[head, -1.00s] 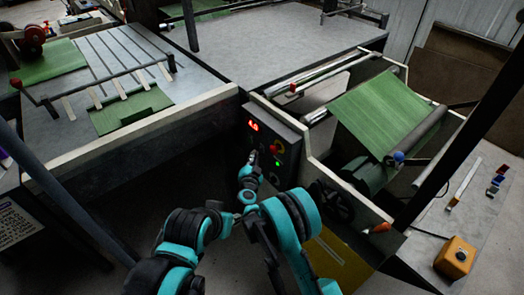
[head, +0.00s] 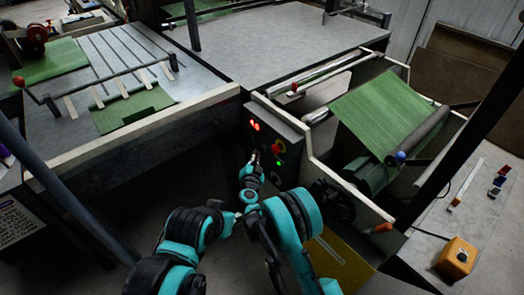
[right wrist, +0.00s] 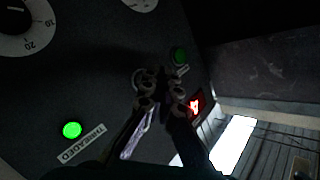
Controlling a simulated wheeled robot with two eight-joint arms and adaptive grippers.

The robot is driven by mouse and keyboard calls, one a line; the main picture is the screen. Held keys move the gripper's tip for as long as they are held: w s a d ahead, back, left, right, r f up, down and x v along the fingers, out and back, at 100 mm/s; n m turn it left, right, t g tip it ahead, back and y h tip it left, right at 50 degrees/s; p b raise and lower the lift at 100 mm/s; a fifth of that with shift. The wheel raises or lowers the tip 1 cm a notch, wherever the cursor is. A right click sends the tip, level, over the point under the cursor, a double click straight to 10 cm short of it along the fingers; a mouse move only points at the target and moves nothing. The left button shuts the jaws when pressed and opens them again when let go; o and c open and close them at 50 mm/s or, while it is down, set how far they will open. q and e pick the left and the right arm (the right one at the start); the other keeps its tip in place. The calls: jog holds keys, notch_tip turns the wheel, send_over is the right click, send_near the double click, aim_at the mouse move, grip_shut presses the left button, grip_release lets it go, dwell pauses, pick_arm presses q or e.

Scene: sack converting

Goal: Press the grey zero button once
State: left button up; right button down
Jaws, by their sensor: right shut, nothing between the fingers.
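The control panel (head: 273,140) is a dark box with a red lit display (head: 254,126), a red knob and a small green light. My right gripper (head: 254,158) is at the panel's left face, below the display. In the right wrist view its closed fingertips (right wrist: 160,82) are over the dark panel face (right wrist: 100,85), with nothing between them. I cannot make out the grey zero button; the fingers may hide it. Whether the tips touch the panel is unclear.
The right wrist view shows a lit green lamp (right wrist: 72,130) labelled THREADED, a dark green button (right wrist: 180,55) and a numbered dial (right wrist: 25,28). A handwheel (head: 332,200) and the green sack roll (head: 385,112) are right of the panel. An orange box (head: 457,256) stands far right.

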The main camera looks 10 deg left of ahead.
jog(key=shift+w, duration=0.1)
jog(key=shift+w+d, duration=0.2)
jog(key=shift+d, duration=0.05)
jog(key=shift+w+d+b, duration=0.25)
jog(key=shift+w+b, duration=0.1)
jog(key=shift+b, duration=0.1)
dwell(0.8)
dwell(0.3)
jog(key=shift+s+a, duration=0.5)
jog(key=shift+s, duration=0.15)
jog(key=s+a, duration=0.1)
jog(key=s, duration=0.1)
jog(key=s+a, duration=0.2)
dwell(0.4)
dwell(0.6)
